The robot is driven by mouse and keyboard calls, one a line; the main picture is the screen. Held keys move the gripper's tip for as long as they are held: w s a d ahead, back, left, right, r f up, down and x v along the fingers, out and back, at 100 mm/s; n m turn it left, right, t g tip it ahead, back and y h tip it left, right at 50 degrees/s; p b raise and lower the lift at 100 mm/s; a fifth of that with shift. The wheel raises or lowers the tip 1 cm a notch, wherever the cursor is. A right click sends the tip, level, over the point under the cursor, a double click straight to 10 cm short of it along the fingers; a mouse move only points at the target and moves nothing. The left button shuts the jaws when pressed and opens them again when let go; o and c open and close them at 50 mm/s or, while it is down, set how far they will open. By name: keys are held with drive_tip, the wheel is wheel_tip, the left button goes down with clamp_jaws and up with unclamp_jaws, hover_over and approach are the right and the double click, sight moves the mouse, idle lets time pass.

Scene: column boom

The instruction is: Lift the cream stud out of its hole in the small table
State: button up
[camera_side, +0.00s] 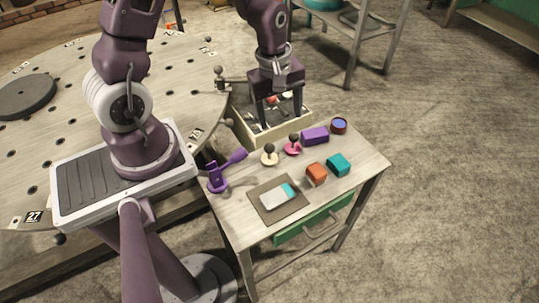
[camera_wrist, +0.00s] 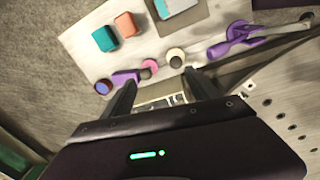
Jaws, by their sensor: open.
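The cream stud (camera_side: 269,159) stands upright in the small table (camera_side: 364,181), near its back edge, with a dark round knob on top. In the wrist view the cream stud (camera_wrist: 175,54) lies just beyond my fingertips, near the middle. My gripper (camera_side: 278,118) points down over an open box behind the table, apart from the stud, which is in front of it. In the wrist view my gripper (camera_wrist: 160,82) has its fingers spread wide with nothing held between them. The hole is hidden under the stud's base.
A pink stud (camera_side: 292,148) stands close right of the cream one, then a purple block (camera_side: 315,136) and round cup (camera_side: 339,126). A purple holder (camera_side: 216,179) is left. Orange (camera_side: 316,174) and teal (camera_side: 339,164) blocks sit in front. The box (camera_side: 246,135) holds small items.

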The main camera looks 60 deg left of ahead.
sight(269, 154)
drive_tip(key=f+n, duration=0.1)
drive_tip(key=f, duration=0.2)
drive_tip(key=s+a+f+n+g, duration=0.1)
drive_tip(key=f+n, duration=0.1)
drive_tip(key=f, duration=0.1)
drive_tip(key=f+n, duration=0.1)
drive_tip(key=f, duration=0.2)
drive_tip(key=shift+s+a+f, duration=0.2)
drive_tip(key=shift+s+a, duration=0.2)
wheel_tip(269, 154, down, 7)
drive_tip(key=shift+w+a+f, duration=0.1)
drive_tip(key=shift+f, duration=0.05)
drive_tip(key=c, duration=1.5)
wheel_tip(269, 154, up, 10)
drive_tip(key=shift+r, duration=0.1)
